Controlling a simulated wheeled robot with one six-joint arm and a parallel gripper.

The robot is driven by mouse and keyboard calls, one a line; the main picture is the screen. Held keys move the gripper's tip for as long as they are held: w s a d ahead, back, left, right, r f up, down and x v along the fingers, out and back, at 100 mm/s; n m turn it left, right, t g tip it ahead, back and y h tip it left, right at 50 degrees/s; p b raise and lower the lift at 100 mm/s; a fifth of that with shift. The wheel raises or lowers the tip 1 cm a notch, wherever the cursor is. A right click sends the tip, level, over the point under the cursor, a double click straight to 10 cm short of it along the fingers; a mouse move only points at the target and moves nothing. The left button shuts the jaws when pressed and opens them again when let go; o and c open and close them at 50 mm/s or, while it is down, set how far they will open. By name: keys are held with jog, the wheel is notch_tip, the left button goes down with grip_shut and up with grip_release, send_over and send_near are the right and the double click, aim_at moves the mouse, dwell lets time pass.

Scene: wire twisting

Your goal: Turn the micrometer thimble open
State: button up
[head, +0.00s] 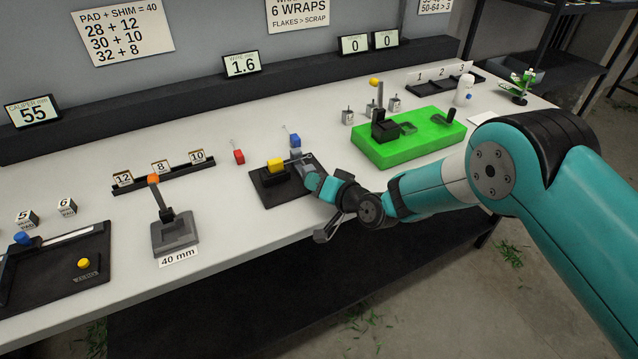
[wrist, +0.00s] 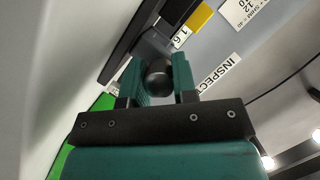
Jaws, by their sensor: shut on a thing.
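The micrometer is a dark device on a black base plate (head: 268,194) near the middle of the bench, with a yellow block (head: 275,165) on top. Its thimble, a dark rounded end (wrist: 159,76), sits between the two teal fingers in the wrist view. My gripper (head: 309,174) reaches in from the right at the plate's right side and is shut on the thimble; it also shows in the wrist view (wrist: 158,84). The fingers and wrist hide most of the thimble in the head view.
A display (head: 242,64) on the back ledge reads 1.6. A green fixture (head: 420,142) lies to the right, a grey 40 mm stand (head: 174,236) to the left.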

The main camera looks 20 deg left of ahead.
jog(key=n+t+h+b, duration=0.1)
jog(key=n+b, duration=0.2)
jog(key=shift+s+a+h, duration=0.1)
jog(key=shift+a+h, duration=0.05)
jog(key=shift+h, duration=0.15)
jog(key=n+t+h+b, duration=0.1)
jog(key=b, duration=0.1)
jog(key=n+t+b, duration=0.1)
jog(key=n+b, duration=0.1)
jog(key=b, duration=0.1)
jog(key=shift+f+n+h, duration=0.15)
jog(key=shift+n+h, duration=0.15)
jog(key=shift+h, duration=0.1)
jog(key=n+t+b, duration=0.1)
jog(key=b, duration=0.1)
jog(key=n+t+h+b, duration=0.1)
jog(key=n+b, duration=0.1)
jog(key=b, duration=0.1)
jog(key=shift+a+n, duration=0.1)
jog(key=shift+n, duration=0.2)
jog(key=shift+r+n+t+h+b, duration=0.2)
jog(key=shift+n+t+h+b, duration=0.45)
jog(key=shift+n+b, duration=0.85)
jog(key=shift+t+y, duration=0.25)
jog(key=shift+r, duration=0.1)
jog(key=o, duration=0.9)
